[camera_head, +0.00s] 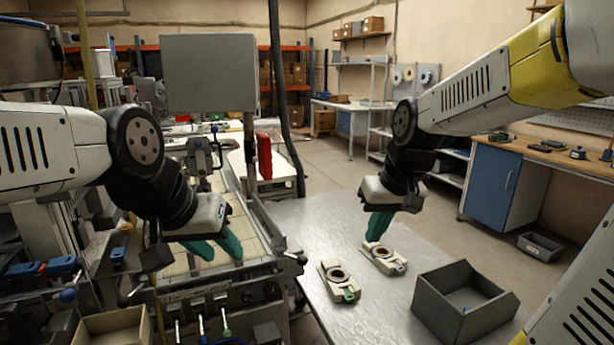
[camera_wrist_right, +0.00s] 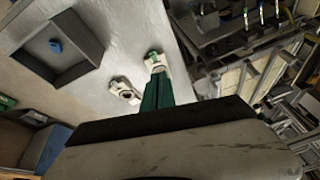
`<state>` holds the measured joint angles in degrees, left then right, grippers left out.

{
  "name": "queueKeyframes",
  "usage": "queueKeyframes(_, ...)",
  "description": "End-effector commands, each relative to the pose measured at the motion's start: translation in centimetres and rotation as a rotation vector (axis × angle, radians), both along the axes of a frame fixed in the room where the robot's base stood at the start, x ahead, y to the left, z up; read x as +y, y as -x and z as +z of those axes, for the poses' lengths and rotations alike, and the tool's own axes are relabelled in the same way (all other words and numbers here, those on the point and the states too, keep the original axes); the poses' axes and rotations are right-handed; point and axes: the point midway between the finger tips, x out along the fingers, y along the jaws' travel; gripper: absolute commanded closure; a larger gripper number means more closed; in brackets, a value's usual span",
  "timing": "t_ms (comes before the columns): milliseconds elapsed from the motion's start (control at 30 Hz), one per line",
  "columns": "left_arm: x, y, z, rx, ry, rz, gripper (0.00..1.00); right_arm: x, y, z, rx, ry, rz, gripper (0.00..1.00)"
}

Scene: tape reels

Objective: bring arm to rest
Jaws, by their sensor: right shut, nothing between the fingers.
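My right gripper (camera_head: 375,230) hangs fingers-down over the grey table (camera_head: 320,230), with its green fingers shut and empty. In the right wrist view the closed fingers (camera_wrist_right: 157,92) point toward the table. Two pale holders with round openings lie there. The far holder (camera_head: 383,258) is just below the right fingers in the head view; whether they touch is unclear. The near holder (camera_head: 338,281) lies to its left. The right wrist view shows both holders (camera_wrist_right: 125,91). My left gripper (camera_head: 216,249) is over the conveyor-like bench at left, its green fingers apart and nothing visible between them.
A dark grey open bin (camera_head: 440,312) stands at the table's right front; a small blue thing (camera_wrist_right: 56,45) lies inside. A machine frame with levers (camera_head: 205,318) and a tan box (camera_head: 112,326) fill the left front. The table behind the holders looks clear.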

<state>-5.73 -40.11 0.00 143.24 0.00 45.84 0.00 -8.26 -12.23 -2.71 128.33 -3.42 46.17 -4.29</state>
Motion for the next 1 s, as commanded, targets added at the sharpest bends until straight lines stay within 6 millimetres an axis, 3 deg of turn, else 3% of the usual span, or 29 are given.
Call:
queueKeyframes(200, 0.0, 0.0, 0.0, 0.000, 0.000, 0.000, 0.64, -0.4, 5.6, 2.6, -0.108, -0.052, -0.062, 1.00)
queueKeyframes(433, 0.0, 0.0, 0.0, 0.000, 0.000, 0.000, 0.64, -0.5, 9.7, 3.3, -0.185, -0.089, -0.107, 1.00)
queueKeyframes(600, 0.0, 0.0, 0.0, 0.000, 0.000, 0.000, 0.64, -0.5, 10.9, 3.3, -0.207, -0.100, -0.121, 1.00)
queueKeyframes(1000, 0.0, 0.0, 0.0, 0.000, 0.000, 0.000, 0.64, -0.5, 10.9, 3.3, -0.207, -0.100, -0.122, 1.00)
